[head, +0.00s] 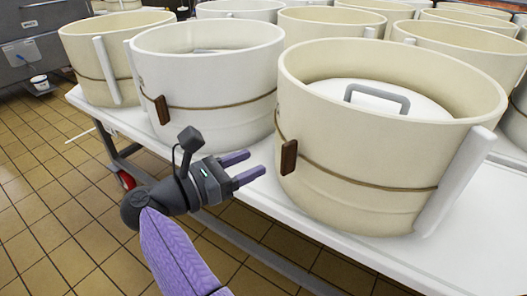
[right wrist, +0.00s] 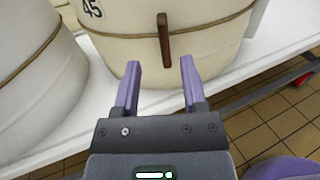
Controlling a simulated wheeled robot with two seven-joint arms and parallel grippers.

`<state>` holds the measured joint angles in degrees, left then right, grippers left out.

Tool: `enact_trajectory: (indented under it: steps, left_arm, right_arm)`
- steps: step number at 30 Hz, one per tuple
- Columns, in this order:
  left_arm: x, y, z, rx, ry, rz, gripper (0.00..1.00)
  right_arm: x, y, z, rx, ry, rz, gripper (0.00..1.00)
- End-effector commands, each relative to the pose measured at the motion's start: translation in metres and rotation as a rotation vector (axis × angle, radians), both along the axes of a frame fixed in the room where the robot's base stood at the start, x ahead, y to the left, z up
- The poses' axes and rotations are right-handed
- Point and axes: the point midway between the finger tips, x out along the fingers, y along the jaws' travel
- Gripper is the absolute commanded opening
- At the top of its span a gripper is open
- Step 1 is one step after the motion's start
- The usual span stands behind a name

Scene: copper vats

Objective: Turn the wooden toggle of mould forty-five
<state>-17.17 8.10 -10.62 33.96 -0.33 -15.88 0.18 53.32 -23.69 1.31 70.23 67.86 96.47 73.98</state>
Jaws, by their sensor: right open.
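Mould forty-five is the large cream tub (head: 370,195) at the right front of the white table; its number 45 (right wrist: 92,8) shows in the right wrist view. Its wooden toggle (head: 288,157) is a small dark brown bar on a thin cord around the tub. The toggle stands roughly upright in the right wrist view (right wrist: 164,40). My right gripper (head: 257,167) is open and empty. Its purple fingers point at the toggle, with a gap left before it. In the right wrist view the toggle lies ahead, between the finger lines. My left gripper is not in view.
A similar mould (head: 208,90) with its own brown toggle (head: 162,109) stands left of it, close to my arm. Several more moulds stand behind. The white table's (head: 460,262) front edge runs below the gripper; tiled floor lies open in front.

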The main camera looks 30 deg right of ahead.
Motion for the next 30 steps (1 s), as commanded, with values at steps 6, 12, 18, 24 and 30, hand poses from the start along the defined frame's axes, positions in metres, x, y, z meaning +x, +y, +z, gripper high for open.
enact_trajectory:
  steps: [6, 12, 18, 24, 30]
  left_arm:
    - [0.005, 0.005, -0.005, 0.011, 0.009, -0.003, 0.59]
    - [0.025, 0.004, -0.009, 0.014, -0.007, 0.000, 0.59]
    - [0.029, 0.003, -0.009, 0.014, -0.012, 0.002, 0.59]
    - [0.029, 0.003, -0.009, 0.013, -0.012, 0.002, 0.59]
    - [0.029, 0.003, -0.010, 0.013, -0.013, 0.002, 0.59]
  right_arm:
    - [-0.001, -0.054, 0.000, -0.009, 0.004, -0.004, 0.54]
    - [0.000, -0.080, 0.001, -0.009, 0.007, -0.001, 0.54]
    - [0.000, -0.083, 0.002, -0.010, 0.008, 0.002, 0.54]
    - [0.000, -0.083, 0.002, -0.010, 0.009, 0.002, 0.27]
    - [0.000, -0.083, 0.002, -0.010, 0.009, 0.002, 0.00]
